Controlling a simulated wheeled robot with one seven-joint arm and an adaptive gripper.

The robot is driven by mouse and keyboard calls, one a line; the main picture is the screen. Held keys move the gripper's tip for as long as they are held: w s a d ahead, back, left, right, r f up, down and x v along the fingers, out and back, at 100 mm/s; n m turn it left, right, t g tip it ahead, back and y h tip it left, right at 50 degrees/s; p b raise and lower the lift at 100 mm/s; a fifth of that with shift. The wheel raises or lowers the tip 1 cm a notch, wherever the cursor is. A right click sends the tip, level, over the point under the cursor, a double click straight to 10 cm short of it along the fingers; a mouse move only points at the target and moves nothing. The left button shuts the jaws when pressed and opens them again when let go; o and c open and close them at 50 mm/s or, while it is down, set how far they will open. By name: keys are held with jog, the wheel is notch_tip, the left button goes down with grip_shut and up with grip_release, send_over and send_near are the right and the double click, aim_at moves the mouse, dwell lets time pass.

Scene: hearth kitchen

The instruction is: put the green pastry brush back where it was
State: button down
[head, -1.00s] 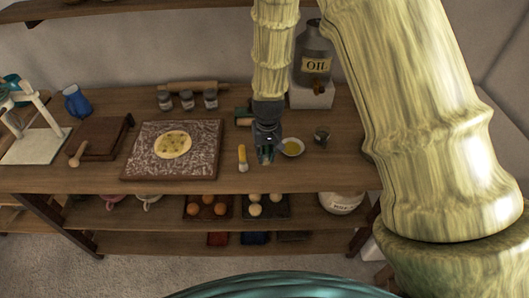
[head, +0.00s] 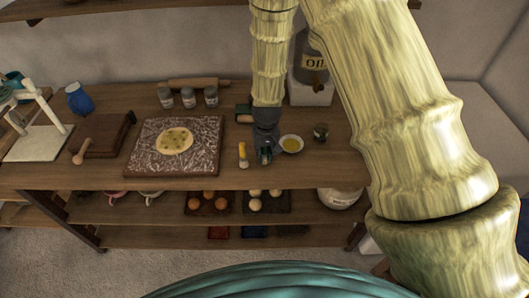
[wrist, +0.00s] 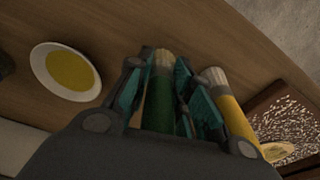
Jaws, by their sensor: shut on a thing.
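The green pastry brush (wrist: 158,100) has a dark green handle and pale bristles. It sits between the teal fingers of my gripper (wrist: 168,90), which is shut on it. In the head view my gripper (head: 265,156) points down over the front part of the worktop and hides most of the brush. A yellow-handled brush (wrist: 229,112) is just right of my gripper in the wrist view, close to the finger. In the head view that yellow brush (head: 243,155) is just left of my gripper. I cannot tell whether the green brush touches the worktop.
A bowl of yellow oil (head: 291,144) is close on the gripper's right, with a small dark cup (head: 321,132) beyond. The floured board with dough (head: 140,160) lies to the left. The oil jug (head: 309,65) stands behind. The worktop's front edge is near.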

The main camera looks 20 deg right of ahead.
jog(key=shift+f, duration=0.1)
jog(key=c, duration=1.3)
grip_release()
jog(key=shift+o, duration=0.2)
notch_tip(320, 180, up, 12)
jog(key=s+b, duration=0.1)
jog(key=b, duration=0.2)
jog(key=shift+s+b, duration=0.25)
jog(key=shift+b, duration=0.15)
